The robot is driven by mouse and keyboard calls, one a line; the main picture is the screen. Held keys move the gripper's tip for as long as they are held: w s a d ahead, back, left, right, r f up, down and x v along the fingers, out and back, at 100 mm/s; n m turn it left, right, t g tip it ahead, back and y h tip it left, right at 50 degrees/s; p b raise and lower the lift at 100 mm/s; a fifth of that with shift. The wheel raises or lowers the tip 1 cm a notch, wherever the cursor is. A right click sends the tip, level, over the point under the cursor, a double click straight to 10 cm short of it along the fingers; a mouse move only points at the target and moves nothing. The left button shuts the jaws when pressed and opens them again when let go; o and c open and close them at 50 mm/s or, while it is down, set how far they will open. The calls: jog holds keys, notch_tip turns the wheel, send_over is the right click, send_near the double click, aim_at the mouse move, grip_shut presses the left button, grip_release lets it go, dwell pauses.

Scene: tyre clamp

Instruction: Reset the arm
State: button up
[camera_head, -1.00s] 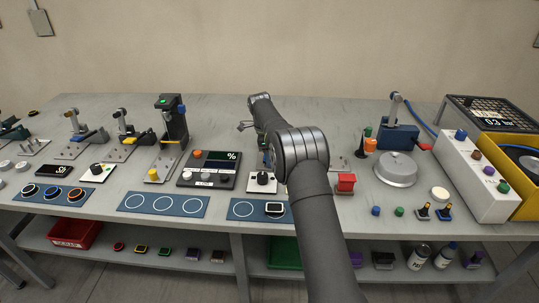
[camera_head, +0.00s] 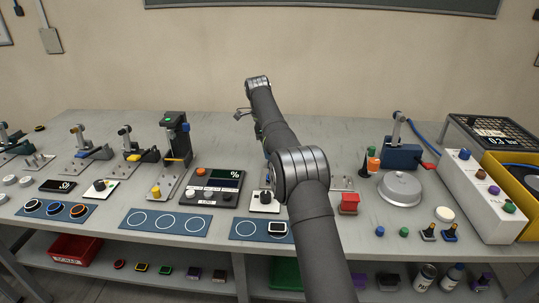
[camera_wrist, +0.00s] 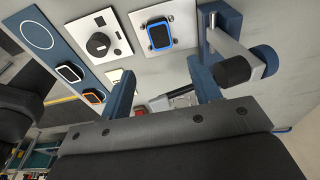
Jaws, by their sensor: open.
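My arm reaches from the front of the bench toward the back, and most of my gripper is hidden behind its links in the head view. In the wrist view my gripper (camera_wrist: 162,90) is open, its two blue fingers apart with nothing held between them. Beyond the fingers, a blue-framed tyre-like block (camera_wrist: 160,37) sits on a light plate. A toggle clamp (camera_wrist: 240,52) with a black-tipped lever stands just right of the right finger. I cannot tell the exact gap between the fingers and the clamp.
A dial plate (camera_wrist: 99,44) lies beside a blue ringed mat (camera_wrist: 38,30). In the head view, several clamps stand left, including a tall one (camera_head: 176,135). A silver dome (camera_head: 400,188) and white button box (camera_head: 478,185) stand right.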

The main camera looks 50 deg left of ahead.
jog(key=shift+r, duration=0.15)
jog(key=f, duration=0.4)
jog(key=d+f, duration=0.1)
jog(key=f, duration=0.3)
jog(key=w+f, duration=0.1)
jog(key=f, duration=0.3)
jog(key=shift+w+d+f, duration=0.1)
jog(key=shift+d+f, duration=0.05)
notch_tip(320, 180, up, 3)
jog(key=shift+f, duration=0.15)
jog(key=shift+r, duration=0.75)
